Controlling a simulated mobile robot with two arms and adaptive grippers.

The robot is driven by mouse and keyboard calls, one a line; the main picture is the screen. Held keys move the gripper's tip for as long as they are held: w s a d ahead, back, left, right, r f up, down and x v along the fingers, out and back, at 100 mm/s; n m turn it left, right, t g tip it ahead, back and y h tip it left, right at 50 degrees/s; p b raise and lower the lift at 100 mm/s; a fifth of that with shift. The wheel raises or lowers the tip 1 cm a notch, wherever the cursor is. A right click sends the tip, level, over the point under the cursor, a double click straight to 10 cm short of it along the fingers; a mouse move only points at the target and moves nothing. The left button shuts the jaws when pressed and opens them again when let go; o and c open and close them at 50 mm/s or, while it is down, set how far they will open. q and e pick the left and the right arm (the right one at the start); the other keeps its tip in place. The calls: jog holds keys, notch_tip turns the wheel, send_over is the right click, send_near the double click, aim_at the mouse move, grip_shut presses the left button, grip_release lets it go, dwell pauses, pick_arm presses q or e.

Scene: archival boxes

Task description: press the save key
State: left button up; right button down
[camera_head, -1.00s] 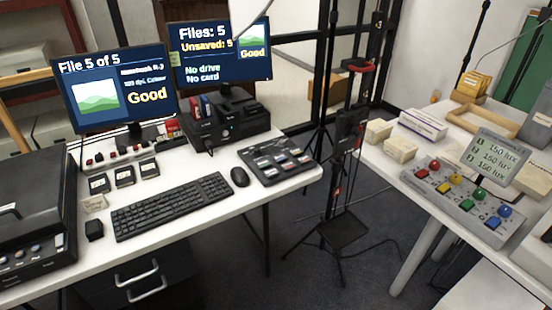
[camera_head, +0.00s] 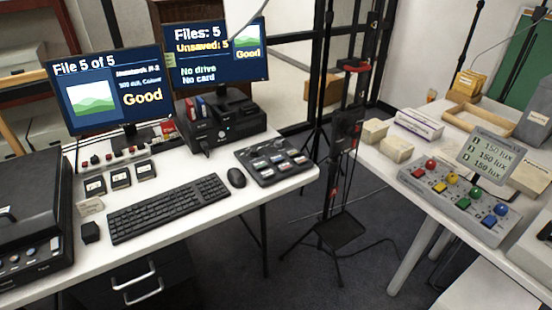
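A dark keypad (camera_head: 272,163) with several labelled keys lies on the white desk, right of the mouse; its key labels are too small to read, so I cannot tell which is the save key. A black keyboard (camera_head: 170,208) lies left of the mouse. The left monitor (camera_head: 107,90) reads "File 5 of 5" and "Good". The right monitor (camera_head: 217,52) reads "Files: 5", "Unsaved: 5", "No drive", "No card" and "Good". Neither of my grippers is in view.
A black dock unit (camera_head: 222,128) stands below the right monitor. A mouse (camera_head: 236,178), small black square items (camera_head: 120,177) and a scanner (camera_head: 30,220) share the desk. A light control panel (camera_head: 458,195) sits on the right table. A black stand (camera_head: 342,230) rises between the tables.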

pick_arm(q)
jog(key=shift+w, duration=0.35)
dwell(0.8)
